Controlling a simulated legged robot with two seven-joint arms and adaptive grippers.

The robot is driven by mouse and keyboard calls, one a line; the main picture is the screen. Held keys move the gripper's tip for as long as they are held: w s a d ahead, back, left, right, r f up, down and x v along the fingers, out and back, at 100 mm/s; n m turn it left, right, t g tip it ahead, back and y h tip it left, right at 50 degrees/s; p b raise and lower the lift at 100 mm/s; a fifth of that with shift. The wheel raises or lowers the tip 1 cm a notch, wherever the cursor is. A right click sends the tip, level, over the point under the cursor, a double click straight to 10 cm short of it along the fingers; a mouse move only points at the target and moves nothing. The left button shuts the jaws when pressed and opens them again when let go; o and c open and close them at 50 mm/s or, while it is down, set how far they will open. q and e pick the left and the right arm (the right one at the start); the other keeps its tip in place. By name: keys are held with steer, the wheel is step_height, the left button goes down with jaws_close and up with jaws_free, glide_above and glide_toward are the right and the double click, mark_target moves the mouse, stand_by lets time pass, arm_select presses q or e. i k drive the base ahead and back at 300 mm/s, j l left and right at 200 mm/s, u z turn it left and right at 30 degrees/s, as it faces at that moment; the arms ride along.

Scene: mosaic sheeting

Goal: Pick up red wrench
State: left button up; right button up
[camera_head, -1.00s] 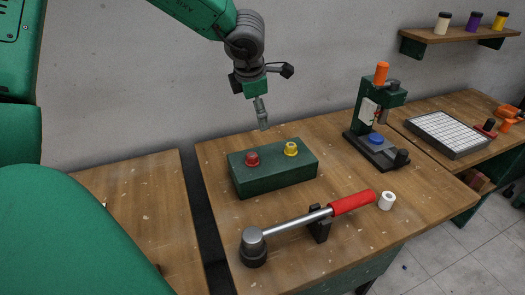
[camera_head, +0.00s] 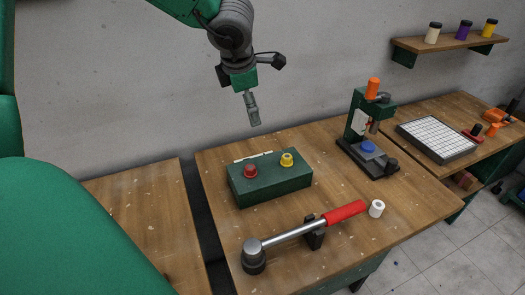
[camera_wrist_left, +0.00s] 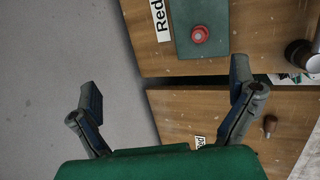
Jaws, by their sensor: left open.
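The red wrench (camera_head: 345,212) has a red handle at the right, a grey metal shaft and a round dark head at the left. It lies across the front of the middle table, its shaft resting on a small black stand. My left gripper (camera_head: 254,112) hangs empty above and behind the green box, well apart from the wrench. In the left wrist view my left gripper (camera_wrist_left: 165,78) has its two fingers spread with nothing between them. A dark round part at that view's right edge may be the wrench head. My right gripper is not in view.
A green box (camera_head: 270,183) with a red and a yellow button stands behind the wrench. A white ring (camera_head: 376,208) sits by the handle end. A green press (camera_head: 366,140) stands at the back right. A gridded tray (camera_head: 437,139) lies on the right table (camera_head: 470,103).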

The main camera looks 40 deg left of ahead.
mark_target(254, 248)
steer(key=k+l, duration=0.75)
steer(key=l, duration=0.25)
